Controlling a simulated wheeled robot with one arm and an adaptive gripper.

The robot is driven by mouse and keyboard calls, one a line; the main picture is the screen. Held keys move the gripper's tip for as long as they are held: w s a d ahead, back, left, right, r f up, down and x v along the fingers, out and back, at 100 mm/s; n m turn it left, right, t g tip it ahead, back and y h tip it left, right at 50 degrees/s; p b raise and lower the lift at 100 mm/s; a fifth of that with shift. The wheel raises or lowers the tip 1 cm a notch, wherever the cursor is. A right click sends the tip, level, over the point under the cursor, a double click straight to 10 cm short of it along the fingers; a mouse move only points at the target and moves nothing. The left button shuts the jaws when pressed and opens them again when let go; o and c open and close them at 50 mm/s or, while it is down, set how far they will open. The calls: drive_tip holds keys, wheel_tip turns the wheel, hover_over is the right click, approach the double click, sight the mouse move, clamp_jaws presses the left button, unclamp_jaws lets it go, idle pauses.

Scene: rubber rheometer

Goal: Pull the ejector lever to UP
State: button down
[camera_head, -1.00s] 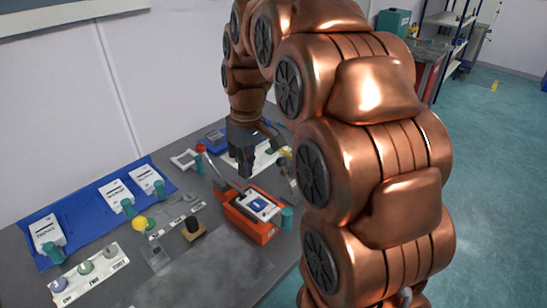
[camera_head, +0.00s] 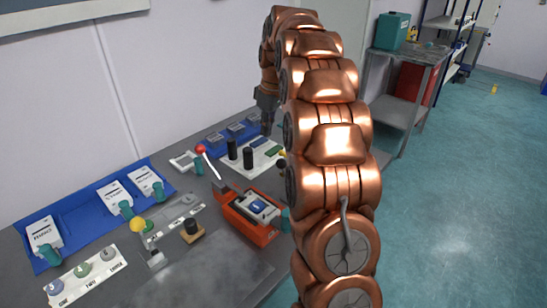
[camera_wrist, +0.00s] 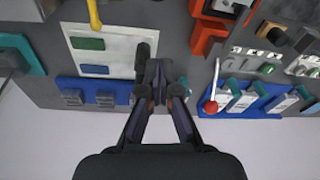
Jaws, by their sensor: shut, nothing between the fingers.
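No label marks the ejector lever clearly. A red-knobbed lever (camera_head: 207,160) leans up beside the orange machine (camera_head: 250,232); its red ball also shows in the wrist view (camera_wrist: 211,107). A yellow-knobbed lever (camera_head: 138,225) stands at the front left. A yellow rod (camera_wrist: 94,16) shows at the top left of the wrist view. My gripper (camera_head: 267,128) is at the back of the bench, shut and empty, apart from the red knob. In the wrist view its fingertips (camera_wrist: 160,76) are beside a black post (camera_wrist: 144,52); contact cannot be told.
A white panel (camera_head: 262,167) with black posts (camera_head: 248,157) lies near my gripper. Blue mats (camera_head: 75,212) with white boxes lie at the left. A small black-knobbed block (camera_head: 192,229) sits in the middle. The bench front (camera_head: 215,275) is clear.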

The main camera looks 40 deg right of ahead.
drive_tip(key=p, duration=0.5)
hover_over(286, 178)
drive_tip(key=w+a, duration=0.1)
drive_tip(key=w, duration=0.4)
drive_tip(key=shift+f, duration=4.55)
drive_tip(key=shift+a, duration=0.15)
drive_tip(key=shift+s+b, duration=0.2)
drive_tip(key=shift+b, duration=0.6)
